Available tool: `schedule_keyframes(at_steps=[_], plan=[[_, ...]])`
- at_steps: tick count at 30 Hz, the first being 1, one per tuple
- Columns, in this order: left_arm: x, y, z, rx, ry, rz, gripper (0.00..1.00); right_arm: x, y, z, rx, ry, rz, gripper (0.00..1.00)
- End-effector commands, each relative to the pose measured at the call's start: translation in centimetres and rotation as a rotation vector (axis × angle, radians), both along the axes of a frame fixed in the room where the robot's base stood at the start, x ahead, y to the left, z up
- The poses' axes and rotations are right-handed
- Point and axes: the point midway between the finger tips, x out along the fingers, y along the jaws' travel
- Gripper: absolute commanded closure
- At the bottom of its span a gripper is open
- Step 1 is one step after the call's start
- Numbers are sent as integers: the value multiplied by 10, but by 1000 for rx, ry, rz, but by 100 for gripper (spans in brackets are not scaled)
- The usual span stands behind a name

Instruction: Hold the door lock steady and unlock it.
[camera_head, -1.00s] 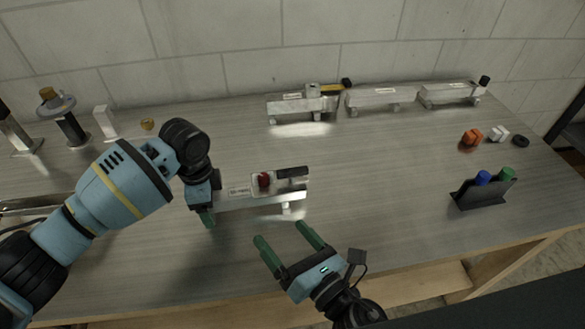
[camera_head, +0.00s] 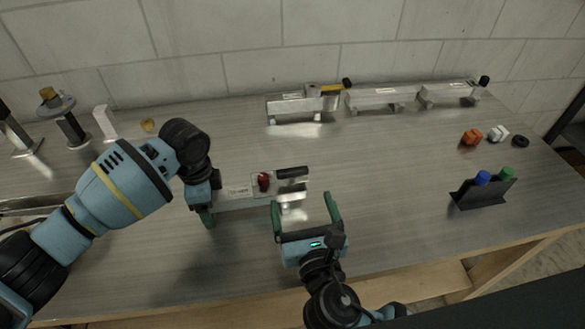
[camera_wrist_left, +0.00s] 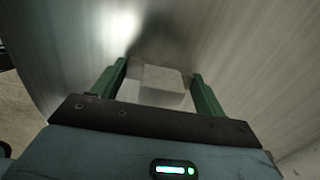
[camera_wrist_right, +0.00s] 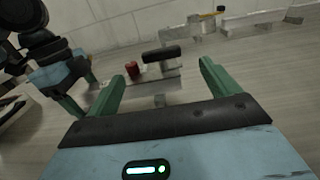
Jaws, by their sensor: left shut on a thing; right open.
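The door lock (camera_head: 238,191) is a silver bar on feet on the table, with a label, a red knob (camera_head: 263,181) and a black handle (camera_head: 292,172) at its right end. My left gripper (camera_head: 207,215) is shut on the left end of the door lock, which shows between its fingers in the left wrist view (camera_wrist_left: 162,84). My right gripper (camera_head: 304,204) is open and empty, just in front of the lock's right end. In the right wrist view the black handle (camera_wrist_right: 162,55) and red knob (camera_wrist_right: 132,69) lie ahead, between and beyond the green fingers.
Similar silver fixtures (camera_head: 380,97) stand along the back by the wall. Orange (camera_head: 471,137) and white pieces (camera_head: 498,133) lie at the right, behind a black holder (camera_head: 480,194) with blue and green items. The table between lock and holder is clear.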

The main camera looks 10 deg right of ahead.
Motion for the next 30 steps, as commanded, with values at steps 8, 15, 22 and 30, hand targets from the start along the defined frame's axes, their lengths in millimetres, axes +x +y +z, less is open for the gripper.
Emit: schedule_keyframes(at_steps=[8, 15, 22, 30], plan=[[0, 0, 1, -1, -1, -1, 57, 51, 1, 2, -1, -4, -1, 13], [0, 0, 1, -1, -1, -1, 57, 88, 2, 1, 1, -2, -1, 13], [0, 0, 1, -1, -1, 0, 57, 103, 3, 1, 1, -1, 1, 13], [0, 0, 1, -1, -1, 0, 57, 105, 3, 0, 1, 0, 1, 13]])
